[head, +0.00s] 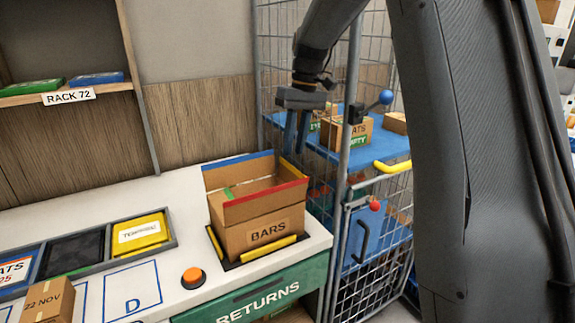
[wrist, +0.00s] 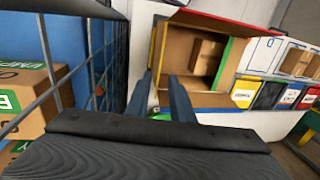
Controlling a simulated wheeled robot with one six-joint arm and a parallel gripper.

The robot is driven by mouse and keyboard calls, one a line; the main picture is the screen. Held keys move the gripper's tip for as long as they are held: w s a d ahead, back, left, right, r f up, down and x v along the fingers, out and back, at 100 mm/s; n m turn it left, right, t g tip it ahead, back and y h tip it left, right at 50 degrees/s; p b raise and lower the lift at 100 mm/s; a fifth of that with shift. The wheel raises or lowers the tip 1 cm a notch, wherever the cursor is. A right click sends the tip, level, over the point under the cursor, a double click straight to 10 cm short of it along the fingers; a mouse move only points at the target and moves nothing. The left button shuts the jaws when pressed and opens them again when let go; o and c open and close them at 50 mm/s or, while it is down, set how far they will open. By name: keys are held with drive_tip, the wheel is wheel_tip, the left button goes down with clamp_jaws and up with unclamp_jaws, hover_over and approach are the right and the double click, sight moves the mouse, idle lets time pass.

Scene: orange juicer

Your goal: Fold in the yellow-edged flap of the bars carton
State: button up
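The bars carton (head: 262,233) stands open on the white counter at its right end. Its red-edged flap (head: 262,192) and blue-edged flap (head: 235,171) stand up along the front and back. The green edge (head: 229,193) shows low at the left. The yellow edge (head: 292,169) runs along the right side, beside my fingers; in the wrist view the yellow-edged flap (wrist: 158,48) is at the carton's left. My gripper (head: 297,148) points down at the carton's right rear, fingers apart and empty. In the wrist view its fingers (wrist: 164,100) are near the yellow side; contact is unclear.
A wire cage trolley (head: 345,210) with a blue shelf and cartons stands close on the right. An orange button (head: 192,278) and sunken trays (head: 140,233) are left of the carton. A small box (head: 47,300) stands at the front left. A rack (head: 100,88) is behind.

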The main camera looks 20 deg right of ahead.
sight(291, 166)
drive_tip(key=shift+s+a+f+p, duration=0.1)
drive_tip(key=shift+a+f+p, duration=0.2)
drive_tip(key=shift+f, duration=0.95)
drive_tip(key=shift+s+a+f+p, duration=0.1)
drive_tip(key=shift+f+p, duration=0.35)
drive_tip(key=shift+f, duration=0.8)
drive_tip(key=shift+s+a+f+p, duration=0.15)
drive_tip(key=shift+f+p, duration=0.2)
drive_tip(key=shift+f, duration=0.9)
clamp_jaws()
